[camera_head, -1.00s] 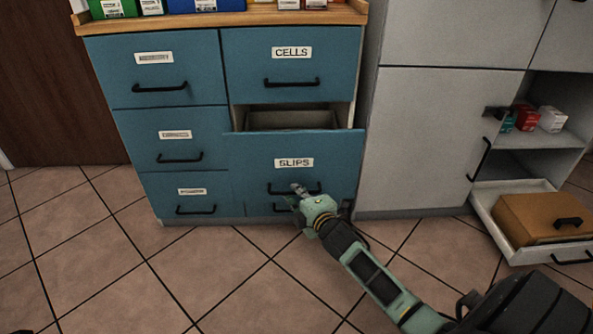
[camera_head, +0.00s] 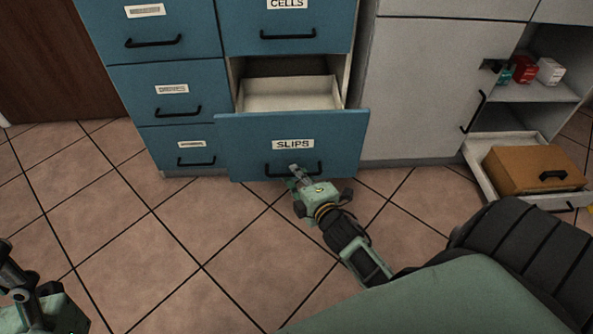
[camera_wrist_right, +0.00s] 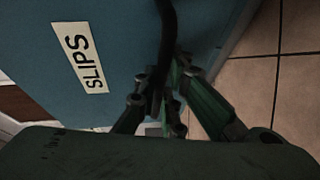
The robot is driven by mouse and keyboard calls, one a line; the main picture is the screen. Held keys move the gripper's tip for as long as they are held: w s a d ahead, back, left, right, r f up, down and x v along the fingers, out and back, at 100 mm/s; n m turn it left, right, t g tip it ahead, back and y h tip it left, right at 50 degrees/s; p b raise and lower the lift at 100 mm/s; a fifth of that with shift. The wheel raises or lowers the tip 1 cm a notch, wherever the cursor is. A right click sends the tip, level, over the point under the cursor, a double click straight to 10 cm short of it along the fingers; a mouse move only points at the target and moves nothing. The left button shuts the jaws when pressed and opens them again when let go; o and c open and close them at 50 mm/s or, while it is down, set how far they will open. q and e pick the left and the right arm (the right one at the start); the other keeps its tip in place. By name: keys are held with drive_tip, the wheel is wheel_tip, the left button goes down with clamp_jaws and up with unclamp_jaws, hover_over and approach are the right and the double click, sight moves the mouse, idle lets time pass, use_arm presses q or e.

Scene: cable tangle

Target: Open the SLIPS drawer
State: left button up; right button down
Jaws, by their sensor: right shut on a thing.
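The SLIPS drawer (camera_head: 240,148) is a blue front with a white label, pulled well out of the cabinet. Its pale inside shows behind the front in the head view and looks empty where visible. Its black handle (camera_head: 312,170) is a bar below the label. My right gripper (camera_head: 296,174) is shut on that handle. In the right wrist view the fingers (camera_wrist_right: 170,80) close around the dark handle bar, beside the SLIPS label (camera_wrist_right: 80,57). Part of my left arm shows at the lower left of the head view; its fingertips are not clearly visible.
The CELLS drawer (camera_head: 325,35) above is shut, and so are the blue drawers at left. At right, a low pale drawer (camera_head: 478,172) stands open with a brown case (camera_head: 530,168) in it. Small boxes sit on a shelf above. The tiled floor (camera_head: 150,230) in front is clear.

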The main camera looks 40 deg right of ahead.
drive_tip(key=c, duration=1.8)
unclamp_jaws()
drive_tip(key=shift+c, duration=0.2)
drive_tip(key=v, duration=1.2)
